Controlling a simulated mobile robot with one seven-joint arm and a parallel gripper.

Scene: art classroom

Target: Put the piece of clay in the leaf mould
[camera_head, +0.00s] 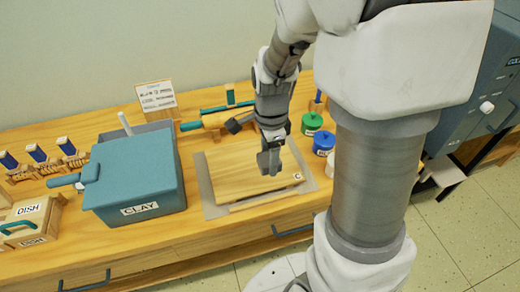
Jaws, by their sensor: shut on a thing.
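My gripper (270,146) points down over the wooden board (232,180), at the right half of it. It is shut on a small grey piece, which looks like the piece of clay (268,164). The piece is tiny here, and I cannot tell whether it touches the board. The blue clay box (140,180), labelled CLAY, stands to the left of the board. I cannot make out a leaf mould in this view; my arm hides part of the right side.
The wooden board lies on a grey mat (210,203). Wooden dish moulds (30,222) sit at the far left, near blue-topped tools (38,153). A rolling pin (215,118) lies behind the board. Green (312,122) and blue (324,143) jars stand to its right.

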